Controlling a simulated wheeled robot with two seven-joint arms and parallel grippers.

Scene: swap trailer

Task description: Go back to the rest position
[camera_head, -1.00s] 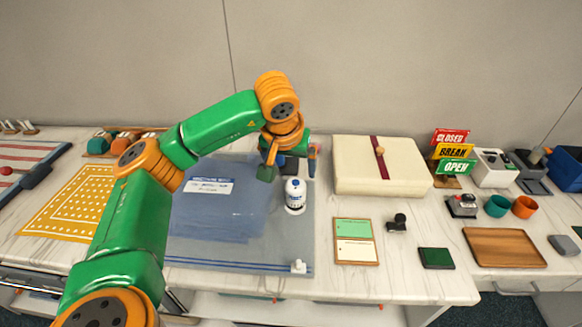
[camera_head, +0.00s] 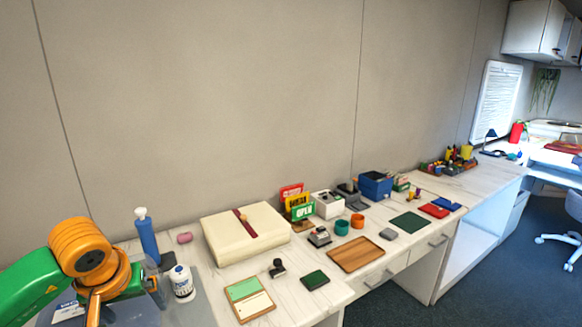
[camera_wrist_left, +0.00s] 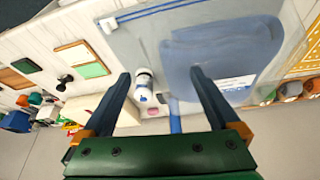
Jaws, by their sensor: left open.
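My left gripper (camera_head: 118,292) is at the lower left of the head view, over the translucent mat at the near end of the counter. In the left wrist view its two fingers (camera_wrist_left: 160,78) are spread apart with nothing held. A white bottle with blue markings (camera_head: 181,281) stands just to the right of the gripper in the head view. The bottle also shows beyond the gap between the fingers in the left wrist view (camera_wrist_left: 143,92). My right gripper is in neither view.
A tall blue bottle (camera_head: 147,238) stands behind the gripper. A cream box (camera_head: 240,245) with a red band lies right of it. Stamps, a wooden tray (camera_head: 357,254), signs and small boxes fill the counter farther right. Dark floor (camera_head: 480,275) is open at lower right.

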